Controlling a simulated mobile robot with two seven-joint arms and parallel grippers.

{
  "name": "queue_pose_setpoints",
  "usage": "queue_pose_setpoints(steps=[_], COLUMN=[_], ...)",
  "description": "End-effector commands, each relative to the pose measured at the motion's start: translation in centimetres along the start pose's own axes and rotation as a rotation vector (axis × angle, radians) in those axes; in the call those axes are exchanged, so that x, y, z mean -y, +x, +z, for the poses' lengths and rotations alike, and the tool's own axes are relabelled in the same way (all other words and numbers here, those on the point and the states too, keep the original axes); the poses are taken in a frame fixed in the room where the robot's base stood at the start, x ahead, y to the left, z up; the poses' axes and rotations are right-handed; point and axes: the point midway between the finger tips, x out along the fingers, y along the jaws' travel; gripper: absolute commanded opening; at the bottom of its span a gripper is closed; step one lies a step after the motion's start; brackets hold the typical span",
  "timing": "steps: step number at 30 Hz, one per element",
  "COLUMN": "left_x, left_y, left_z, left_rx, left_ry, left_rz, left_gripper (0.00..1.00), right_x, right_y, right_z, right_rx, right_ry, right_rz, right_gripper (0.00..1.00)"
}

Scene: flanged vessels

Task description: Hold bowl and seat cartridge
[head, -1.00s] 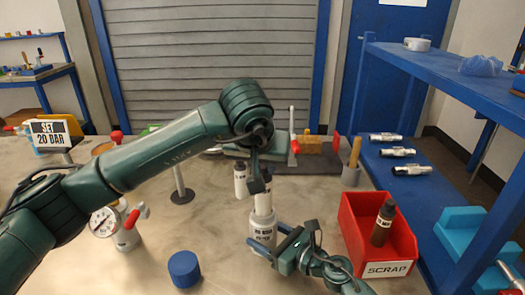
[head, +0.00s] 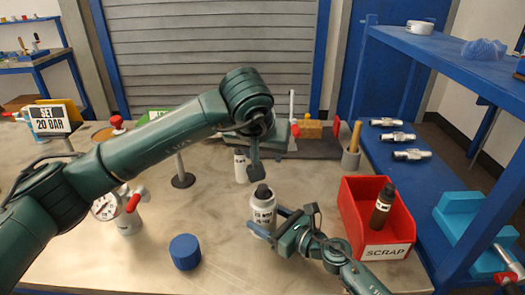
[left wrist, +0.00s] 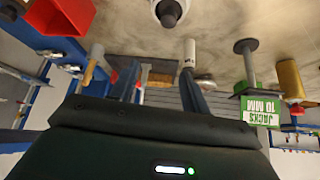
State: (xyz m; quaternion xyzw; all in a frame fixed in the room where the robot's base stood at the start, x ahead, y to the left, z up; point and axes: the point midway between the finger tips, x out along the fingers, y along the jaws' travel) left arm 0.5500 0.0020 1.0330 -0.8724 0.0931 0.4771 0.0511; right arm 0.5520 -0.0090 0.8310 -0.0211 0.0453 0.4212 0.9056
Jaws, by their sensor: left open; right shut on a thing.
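A white labelled bowl (head: 263,216) stands upright on the bench in the head view, with my right gripper (head: 275,224) shut on its side. A dark knob (head: 262,192), seemingly the cartridge's top, sticks up from the bowl's mouth; the rest of the cartridge is hidden, so its depth cannot be told. My left gripper (head: 255,170) is open and empty just above the knob, apart from it. In the left wrist view, the bowl (left wrist: 170,5) and knob show at the top edge. A second white cylinder (head: 240,165) stands behind.
A red scrap bin (head: 361,224) holding a dark bottle (head: 382,206) stands right of my right gripper. A blue cap (head: 185,251) lies front left. A gauge vessel (head: 127,215) and a post on a round base (head: 182,180) stand left. Blue shelving (head: 440,60) bounds the right.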

Motion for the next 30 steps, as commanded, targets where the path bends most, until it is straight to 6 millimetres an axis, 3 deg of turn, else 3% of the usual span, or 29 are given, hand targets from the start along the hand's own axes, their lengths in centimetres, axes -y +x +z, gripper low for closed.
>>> queue_pose_setpoints(steps=[12,24,30], left_x=[0.0,0.0,0.0], left_y=[-0.1,-2.7,-3.0], left_z=[0.1,4.2,4.6], left_rx=[-0.001,0.000,0.000], left_ry=[0.001,0.002,-0.001], left_rz=[0.000,0.000,0.000], left_gripper=[0.47,0.47,0.47], right_x=[0.0,0.0,0.0], right_y=[0.0,0.0,0.0], right_z=[0.0,0.0,0.0], right_rx=[0.000,0.000,0.000], right_ry=[0.000,0.000,0.000], right_rz=[0.000,0.000,0.000], right_gripper=[0.45,0.45,0.45])
